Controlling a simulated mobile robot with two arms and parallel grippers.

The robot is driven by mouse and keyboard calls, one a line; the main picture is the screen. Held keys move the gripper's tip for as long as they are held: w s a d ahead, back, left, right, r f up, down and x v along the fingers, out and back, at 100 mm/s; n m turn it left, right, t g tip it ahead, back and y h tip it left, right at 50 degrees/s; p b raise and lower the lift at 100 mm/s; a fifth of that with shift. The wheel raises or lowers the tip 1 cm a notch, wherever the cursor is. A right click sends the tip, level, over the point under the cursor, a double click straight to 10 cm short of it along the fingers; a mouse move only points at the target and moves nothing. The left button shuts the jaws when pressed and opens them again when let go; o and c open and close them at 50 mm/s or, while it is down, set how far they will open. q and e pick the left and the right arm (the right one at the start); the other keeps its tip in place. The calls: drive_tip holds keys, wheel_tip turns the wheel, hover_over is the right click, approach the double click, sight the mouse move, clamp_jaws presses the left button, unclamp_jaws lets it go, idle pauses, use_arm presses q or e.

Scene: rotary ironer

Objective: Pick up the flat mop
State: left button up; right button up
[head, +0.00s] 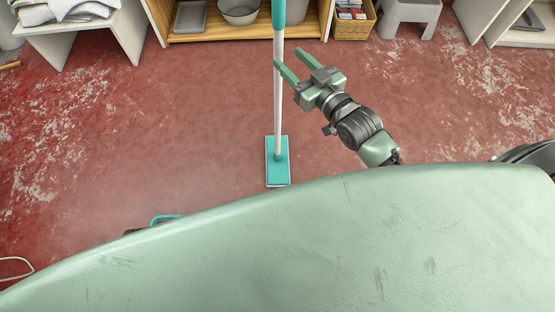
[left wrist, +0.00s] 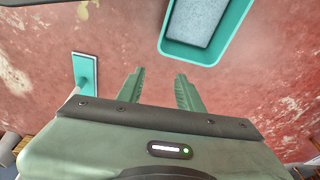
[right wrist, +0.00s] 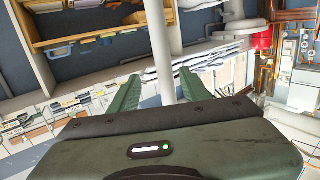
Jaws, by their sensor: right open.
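The flat mop stands upright on the red floor in the head view, with a teal flat head (head: 278,170), a white pole (head: 278,110) and a teal grip at the top. My right gripper (head: 286,58) is open, just right of the pole, with one fingertip overlapping it in the picture. In the right wrist view the pole (right wrist: 160,35) runs between the open fingers; I cannot tell whether it touches them. My left gripper (left wrist: 159,82) is open and empty in the left wrist view, with the mop head (left wrist: 86,72) to its left. The head view does not show it.
A teal tub (left wrist: 207,50) with a grey surface inside is near my left gripper. A wooden shelf (head: 222,37) with a grey basin (head: 239,12) stands behind the mop. A wicker basket (head: 355,30) and grey stool (head: 408,14) are right of it.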

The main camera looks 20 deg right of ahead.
sight(282, 45)
drive_tip(key=r, duration=0.1)
drive_tip(key=w+a+r, duration=0.1)
drive_tip(key=shift+w+r+t, duration=0.2)
drive_tip(key=shift+r+t, duration=0.1)
drive_tip(key=shift+r, duration=0.05)
drive_tip(key=b+x, duration=0.1)
drive_tip(key=x, duration=0.5)
drive_tip(key=shift+a, duration=0.2)
use_arm(q)
drive_tip(key=w+v, duration=0.1)
drive_tip(key=v, duration=0.4)
drive_tip(key=shift+r+t, duration=0.3)
drive_tip(key=shift+r, duration=0.25)
use_arm(e)
drive_tip(key=shift+r, duration=0.1)
clamp_jaws()
